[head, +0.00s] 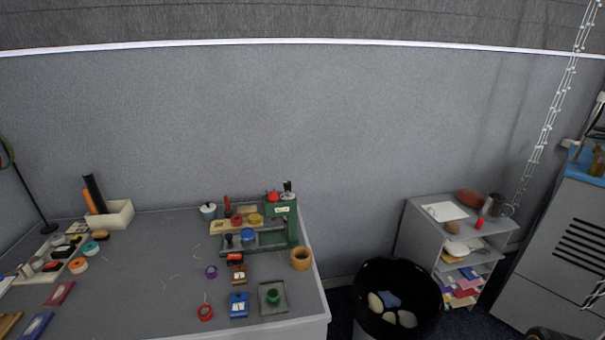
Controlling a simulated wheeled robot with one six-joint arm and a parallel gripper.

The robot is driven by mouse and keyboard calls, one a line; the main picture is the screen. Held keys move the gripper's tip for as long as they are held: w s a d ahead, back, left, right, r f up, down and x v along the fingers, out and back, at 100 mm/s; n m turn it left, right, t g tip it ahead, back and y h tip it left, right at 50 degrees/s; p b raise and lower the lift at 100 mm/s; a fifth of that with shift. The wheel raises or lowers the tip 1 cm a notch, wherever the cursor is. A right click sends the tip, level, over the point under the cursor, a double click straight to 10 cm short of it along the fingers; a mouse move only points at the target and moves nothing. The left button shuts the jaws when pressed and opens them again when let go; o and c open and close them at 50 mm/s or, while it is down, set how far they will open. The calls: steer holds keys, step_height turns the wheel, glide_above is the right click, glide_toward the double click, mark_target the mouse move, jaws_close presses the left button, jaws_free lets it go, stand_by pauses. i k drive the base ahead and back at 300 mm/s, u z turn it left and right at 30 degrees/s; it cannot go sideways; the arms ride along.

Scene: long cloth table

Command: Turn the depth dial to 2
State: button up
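A green machine (284,212) stands upright at the back right of the long grey table (150,283). It has a red knob (273,196) and a dark upright part (287,186) on top, with a pale label on its front. I cannot make out which part is the depth dial, or any numbers on it; it is too small from here. My gripper is not in view.
Trays with coloured round pieces sit beside the machine. A wooden ring (301,259), a blue block (239,305) and a grey plate with a green piece (272,297) lie in front. A black bin (398,290) and a grey shelf (450,235) stand right of the table.

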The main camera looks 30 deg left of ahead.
mark_target(286, 185)
steer(key=i, duration=0.6)
steer(key=u, duration=1.95)
steer(key=i, duration=0.5)
steer(key=u, duration=0.05)
